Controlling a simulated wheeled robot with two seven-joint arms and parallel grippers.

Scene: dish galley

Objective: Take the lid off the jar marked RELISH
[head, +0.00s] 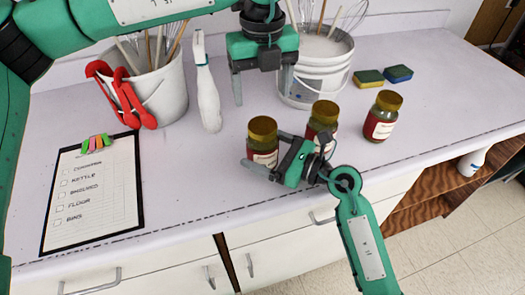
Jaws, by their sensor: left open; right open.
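Three glass jars with gold lids and red labels stand on the counter: a left jar (262,130), a middle jar (323,112) and a right jar (383,116). I cannot read the labels, so I cannot tell which is RELISH. All three lids are on. My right gripper (262,149) is open, low at the left jar, with one finger across its front and the other at its right side. I cannot tell whether they touch it. My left gripper (262,97) is open and empty, pointing down above and behind the left jar. My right gripper partly hides the left and middle jars.
A white bottle (208,98) stands left of my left gripper. Behind are two utensil buckets, one with red tongs (158,88) and one at the right (322,75). A clipboard (92,195) lies at the left and sponges (398,74) at the back right.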

